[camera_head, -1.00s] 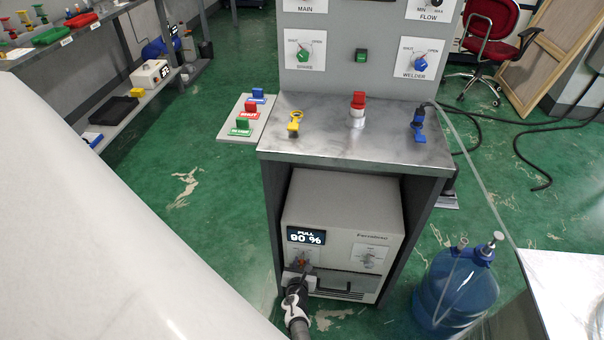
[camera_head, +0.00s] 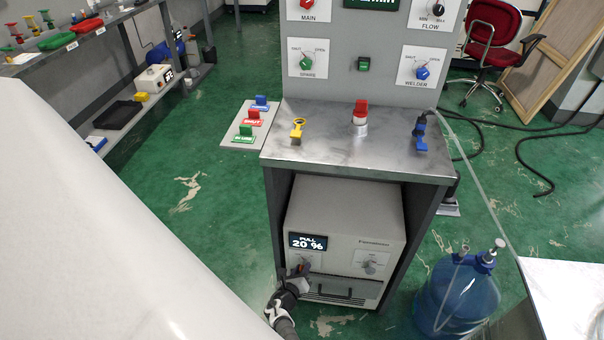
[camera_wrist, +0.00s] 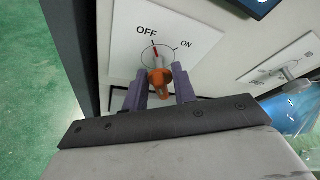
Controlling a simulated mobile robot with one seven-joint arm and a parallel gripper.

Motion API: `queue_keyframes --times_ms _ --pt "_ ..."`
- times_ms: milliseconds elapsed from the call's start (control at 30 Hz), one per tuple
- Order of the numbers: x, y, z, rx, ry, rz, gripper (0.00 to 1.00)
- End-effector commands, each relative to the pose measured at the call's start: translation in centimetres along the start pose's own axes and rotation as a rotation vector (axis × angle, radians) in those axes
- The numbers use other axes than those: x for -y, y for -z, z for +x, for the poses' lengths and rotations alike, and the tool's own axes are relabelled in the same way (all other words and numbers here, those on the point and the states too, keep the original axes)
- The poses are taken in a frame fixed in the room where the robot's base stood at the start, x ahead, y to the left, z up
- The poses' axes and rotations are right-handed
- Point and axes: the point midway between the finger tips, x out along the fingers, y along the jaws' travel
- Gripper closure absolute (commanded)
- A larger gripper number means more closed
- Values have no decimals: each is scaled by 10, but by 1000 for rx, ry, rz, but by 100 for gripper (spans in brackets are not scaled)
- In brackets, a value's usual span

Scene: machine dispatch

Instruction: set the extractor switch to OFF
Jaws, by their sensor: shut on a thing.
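The extractor (camera_head: 390,222) is a light grey box in the open bay under the steel bench top. Its display (camera_head: 308,242) reads "PULL 20 %". In the wrist view, the switch is an orange knob (camera_wrist: 158,78) on a white plate (camera_wrist: 128,62) marked OFF at upper left and ON at right. A red mark on the dial points up toward the OFF side. My gripper (camera_wrist: 160,84) is shut on the orange knob, with a purple finger on either side. In the head view my gripper (camera_head: 302,270) is at the extractor's lower left front, partly covering the switch.
A second dial (camera_head: 370,262) sits right of the switch, above a dark handle (camera_head: 340,291). A blue water bottle (camera_head: 458,292) stands on the floor at right. The bench top (camera_head: 330,142) carries a yellow, a red and a blue fitting.

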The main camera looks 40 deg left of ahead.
Motion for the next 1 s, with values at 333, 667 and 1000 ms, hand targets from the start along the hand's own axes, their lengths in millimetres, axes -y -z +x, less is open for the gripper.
queue_keyframes --times_ms 333,667,1000 --pt "0 0 0 -1 9 -20 96" --pt "0 0 0 0 9 -20 67" --pt "1 -1 -11 0 8 -20 67"
